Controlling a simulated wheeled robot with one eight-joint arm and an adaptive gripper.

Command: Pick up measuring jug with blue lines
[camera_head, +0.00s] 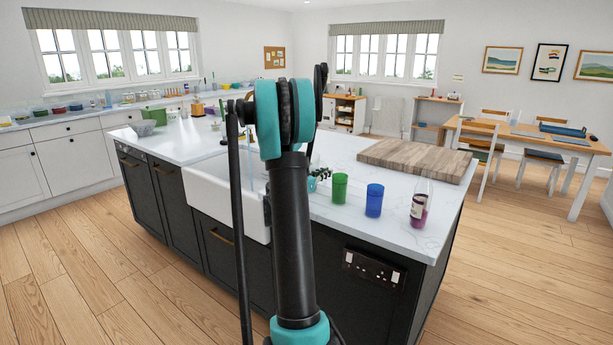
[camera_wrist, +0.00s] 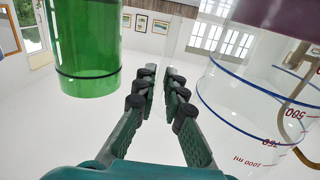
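In the wrist view a large clear measuring jug (camera_wrist: 240,100) with blue lines and red volume marks fills the right side, cut off by the frame edge. My gripper (camera_wrist: 161,78) is open, with an empty gap between its fingers. The jug is to the right of the fingers, apart from them. I cannot pick out the jug with certainty in the head view, where my arm hides part of the island. My gripper shows only partly there, beside my arm, left of the green cup.
A green cup (camera_head: 339,188) stands on the island's white worktop (camera_head: 330,225); it also looms left of my fingers in the wrist view (camera_wrist: 88,50). A blue cup (camera_head: 374,200), a bottle with purple contents (camera_head: 419,208) and a wooden board (camera_head: 415,160) are to its right. A sink (camera_head: 225,200) is left.

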